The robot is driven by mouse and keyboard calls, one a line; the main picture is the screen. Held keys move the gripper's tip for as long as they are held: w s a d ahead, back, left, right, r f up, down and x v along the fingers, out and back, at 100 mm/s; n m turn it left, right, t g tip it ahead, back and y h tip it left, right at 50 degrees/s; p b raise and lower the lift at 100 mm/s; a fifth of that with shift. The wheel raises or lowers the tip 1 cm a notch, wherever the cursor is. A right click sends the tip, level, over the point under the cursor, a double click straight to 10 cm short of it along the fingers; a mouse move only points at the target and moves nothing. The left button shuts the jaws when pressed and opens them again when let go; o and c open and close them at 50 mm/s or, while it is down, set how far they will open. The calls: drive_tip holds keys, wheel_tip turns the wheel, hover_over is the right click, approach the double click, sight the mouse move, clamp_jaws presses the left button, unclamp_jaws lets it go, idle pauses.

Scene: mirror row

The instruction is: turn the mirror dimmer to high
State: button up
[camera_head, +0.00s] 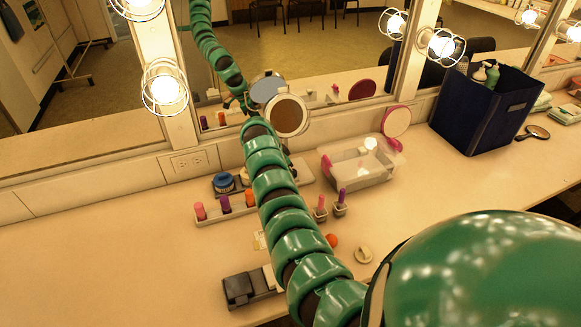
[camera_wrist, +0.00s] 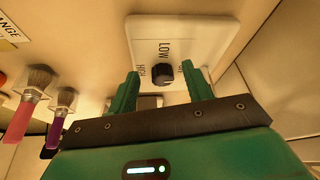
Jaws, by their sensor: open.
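In the wrist view, a pale dimmer plate (camera_wrist: 185,28) carries a round black knob (camera_wrist: 162,71). Printing beside the knob reads LOW above it in the picture and HIGH to its left; a word on its right is partly hidden. My gripper (camera_wrist: 160,73) is open, with one green finger on each side of the knob and a visible gap to it on both sides. Which label the knob points at is too small to tell. In the head view my green arm reaches to the mirror wall; the dimmer and my fingers cannot be made out there.
Two makeup brushes (camera_wrist: 66,99) stand left of my gripper in the wrist view. On the counter, a lipstick rack (camera_head: 225,206), a clear bin (camera_head: 360,165) and a round mirror (camera_head: 288,116) crowd my arm. A dark blue box (camera_head: 480,110) stands right. The left counter is clear.

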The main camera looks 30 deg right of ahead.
drive_tip(key=shift+d+p, duration=0.3)
drive_tip(key=shift+d, duration=0.95)
drive_tip(key=shift+d+f, duration=0.1)
drive_tip(key=shift+f, duration=0.5)
drive_tip(key=shift+c, duration=0.4)
drive_tip(key=c, duration=0.9)
